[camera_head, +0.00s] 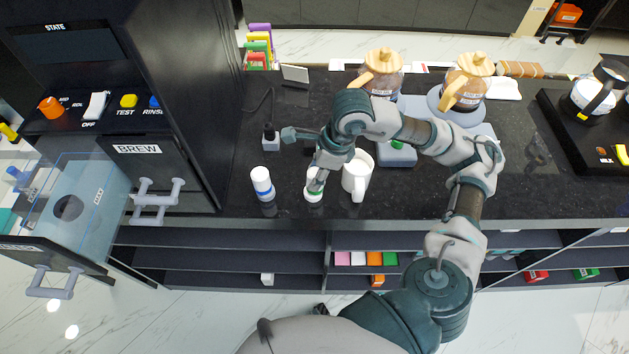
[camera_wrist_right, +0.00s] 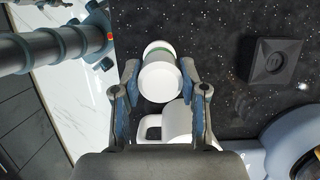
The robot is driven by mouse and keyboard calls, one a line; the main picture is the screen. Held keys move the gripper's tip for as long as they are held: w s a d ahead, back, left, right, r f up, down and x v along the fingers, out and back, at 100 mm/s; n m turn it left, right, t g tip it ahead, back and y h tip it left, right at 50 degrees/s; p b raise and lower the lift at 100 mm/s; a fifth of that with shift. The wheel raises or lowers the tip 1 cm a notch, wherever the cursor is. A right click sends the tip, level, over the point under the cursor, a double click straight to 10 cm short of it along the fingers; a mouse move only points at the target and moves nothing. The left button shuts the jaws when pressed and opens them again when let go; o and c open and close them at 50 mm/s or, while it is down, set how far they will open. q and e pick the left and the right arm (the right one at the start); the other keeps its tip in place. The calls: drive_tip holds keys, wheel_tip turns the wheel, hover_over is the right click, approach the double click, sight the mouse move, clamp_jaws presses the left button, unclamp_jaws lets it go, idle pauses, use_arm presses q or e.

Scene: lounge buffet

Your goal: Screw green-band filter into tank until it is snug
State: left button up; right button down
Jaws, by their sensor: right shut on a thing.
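The green-band filter (camera_head: 314,193) is a white cylinder with a green band, upright on the black counter near its front edge. My right gripper (camera_head: 318,179) is shut on it from above. In the right wrist view the filter (camera_wrist_right: 160,80) sits between the two fingers of the gripper (camera_wrist_right: 160,92). My left gripper does not show clearly in either view.
A white mug (camera_head: 357,177) stands just right of the held filter; it also shows in the wrist view (camera_wrist_right: 177,122). The black coffee machine (camera_head: 150,90) rises at the left with grey handles (camera_head: 157,198). Two jugs with wooden lids (camera_head: 383,72) stand behind.

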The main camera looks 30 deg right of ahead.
drive_tip(key=shift+f, duration=0.1)
drive_tip(key=shift+a+r, duration=0.1)
drive_tip(key=shift+r, duration=0.2)
drive_tip(key=shift+r+p, duration=0.25)
drive_tip(key=shift+p, duration=0.15)
drive_tip(key=shift+p+v, duration=0.75)
drive_tip(key=shift+v, duration=0.45)
drive_tip(key=shift+w+a+r+p, duration=0.1)
drive_tip(key=shift+r+p, duration=0.5)
drive_tip(key=shift+r, duration=0.35)
drive_tip(key=shift+w+a+r+p, duration=0.1)
drive_tip(key=shift+r+p, duration=0.45)
drive_tip(key=shift+r, duration=0.35)
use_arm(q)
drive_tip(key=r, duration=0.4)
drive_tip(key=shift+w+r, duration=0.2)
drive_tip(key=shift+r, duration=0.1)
use_arm(e)
drive_tip(key=shift+d, duration=0.1)
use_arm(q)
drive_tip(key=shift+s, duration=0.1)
use_arm(e)
drive_tip(key=shift+s+f, duration=0.1)
